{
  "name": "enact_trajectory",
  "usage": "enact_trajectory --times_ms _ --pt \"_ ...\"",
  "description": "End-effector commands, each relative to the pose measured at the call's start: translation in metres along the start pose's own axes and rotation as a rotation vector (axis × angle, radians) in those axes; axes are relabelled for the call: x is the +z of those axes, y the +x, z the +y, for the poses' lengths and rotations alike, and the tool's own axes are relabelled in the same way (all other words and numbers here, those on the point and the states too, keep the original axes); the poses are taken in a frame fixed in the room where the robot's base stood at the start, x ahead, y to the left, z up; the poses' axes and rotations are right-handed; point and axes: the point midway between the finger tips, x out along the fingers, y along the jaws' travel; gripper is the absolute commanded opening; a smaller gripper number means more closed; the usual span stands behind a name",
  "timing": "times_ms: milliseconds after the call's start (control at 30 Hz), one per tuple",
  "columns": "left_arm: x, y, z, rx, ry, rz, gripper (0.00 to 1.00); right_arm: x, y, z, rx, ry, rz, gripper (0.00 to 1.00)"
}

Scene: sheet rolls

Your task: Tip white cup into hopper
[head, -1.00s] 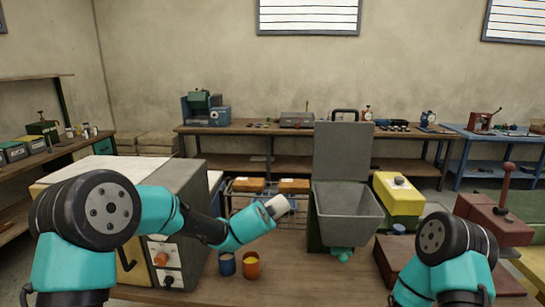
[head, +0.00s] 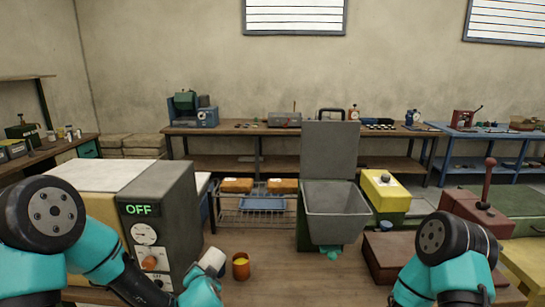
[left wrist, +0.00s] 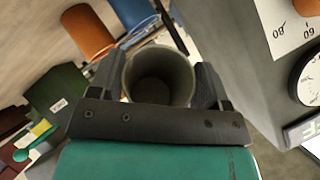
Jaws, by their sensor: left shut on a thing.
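The white cup (head: 212,260) is in my left gripper (head: 207,273), low in front of the grey machine, just left of the orange cup. In the left wrist view the cup (left wrist: 160,72) stands between the two dark fingers, its open mouth facing the camera; its inside looks dark and I see no contents. The grey hopper (head: 336,212) stands to the right with its lid (head: 330,150) raised, well apart from the cup. My right gripper is out of view; only part of that arm shows.
The orange cup (head: 240,270) with yellow contents is close beside the white cup. The grey machine (head: 160,225) reads OFF. A wire rack (head: 228,208) stands behind. A yellow box (head: 386,193) and dark red case (head: 385,255) are right of the hopper.

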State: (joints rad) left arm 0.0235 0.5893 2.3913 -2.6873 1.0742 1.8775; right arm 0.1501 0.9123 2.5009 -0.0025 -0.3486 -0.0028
Motion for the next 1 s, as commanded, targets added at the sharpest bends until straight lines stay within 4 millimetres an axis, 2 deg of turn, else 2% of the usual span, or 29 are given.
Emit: enact_trajectory --times_ms 167,267,600,700,833,1000 --pt "-0.004 -0.001 0.004 0.002 0.001 0.002 0.46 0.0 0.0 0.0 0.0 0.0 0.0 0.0" --pt "-0.013 -0.003 0.014 0.004 0.001 0.004 0.46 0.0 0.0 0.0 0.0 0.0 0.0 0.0" --pt "-0.069 -0.025 0.079 0.007 0.0 0.006 0.46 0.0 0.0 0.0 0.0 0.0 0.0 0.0" --pt "-0.08 -0.032 0.094 0.004 0.001 0.006 0.46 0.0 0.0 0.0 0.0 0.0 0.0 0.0" --pt "-0.086 -0.036 0.104 0.002 0.001 0.002 0.46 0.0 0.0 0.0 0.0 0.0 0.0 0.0" --pt "-0.086 -0.036 0.104 0.001 0.0 0.0 0.46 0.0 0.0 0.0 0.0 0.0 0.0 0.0"
